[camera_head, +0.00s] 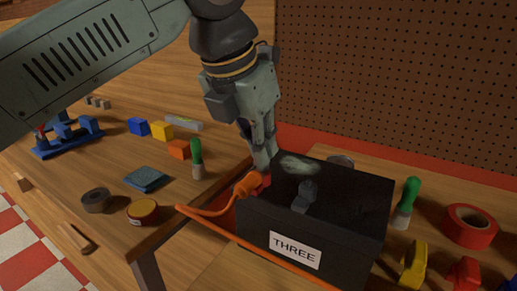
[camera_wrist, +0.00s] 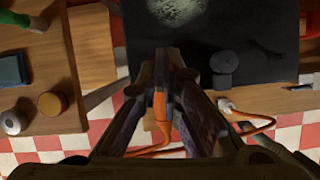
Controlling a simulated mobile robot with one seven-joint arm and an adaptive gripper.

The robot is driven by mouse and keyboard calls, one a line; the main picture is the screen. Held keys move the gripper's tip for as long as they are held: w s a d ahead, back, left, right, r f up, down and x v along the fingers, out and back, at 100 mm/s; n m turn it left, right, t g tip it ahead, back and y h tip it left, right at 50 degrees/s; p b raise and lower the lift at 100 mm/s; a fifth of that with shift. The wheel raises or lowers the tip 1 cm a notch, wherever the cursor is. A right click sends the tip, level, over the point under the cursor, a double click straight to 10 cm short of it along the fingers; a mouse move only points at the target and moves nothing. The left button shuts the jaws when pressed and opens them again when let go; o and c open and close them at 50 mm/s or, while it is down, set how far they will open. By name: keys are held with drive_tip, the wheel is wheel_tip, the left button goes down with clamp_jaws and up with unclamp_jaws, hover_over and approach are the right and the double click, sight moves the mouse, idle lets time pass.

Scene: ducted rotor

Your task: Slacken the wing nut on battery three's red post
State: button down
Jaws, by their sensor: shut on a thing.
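Battery three is a black box (camera_head: 340,215) with a white label (camera_head: 295,250) reading THREE on its front. My gripper (camera_head: 264,162) points down at the box's left corner, over the red post (camera_head: 266,180), of which only a little red shows. It is shut there, and the wing nut is hidden between its fingers. An orange cable end (camera_head: 247,185) sits right beside the fingertips. In the wrist view the orange cable end (camera_wrist: 161,108) shows between the fingers. A dark grey post (camera_head: 305,196) stands on the box's top, apart from my gripper; it also shows in the wrist view (camera_wrist: 223,66).
The orange cable (camera_head: 208,212) loops off the box's left side. The left table (camera_head: 120,165) holds coloured blocks, a green-handled brush (camera_head: 196,158) and tape rolls. Right of the box are another brush (camera_head: 407,203) and red tape (camera_head: 469,226). A pegboard (camera_head: 400,80) stands behind.

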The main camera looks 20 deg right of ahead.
drive_tip(key=n+y, duration=0.1)
drive_tip(key=n, duration=0.1)
drive_tip(key=shift+s+f+n+t+p, duration=0.1)
drive_tip(key=shift+s+n+t+p, duration=0.05)
drive_tip(key=shift+n+t+p, duration=0.2)
drive_tip(key=shift+n, duration=0.55)
drive_tip(key=shift+s+f+t, duration=0.1)
drive_tip(key=shift+f+t, duration=0.05)
drive_tip(key=shift+t, duration=0.1)
drive_tip(key=c, duration=1.8)
unclamp_jaws()
drive_tip(key=shift+d, duration=0.1)
drive_tip(key=shift+o, duration=0.2)
drive_tip(key=shift+r, duration=0.2)
drive_tip(key=v, duration=1.2)
drive_tip(key=shift+d, duration=0.15)
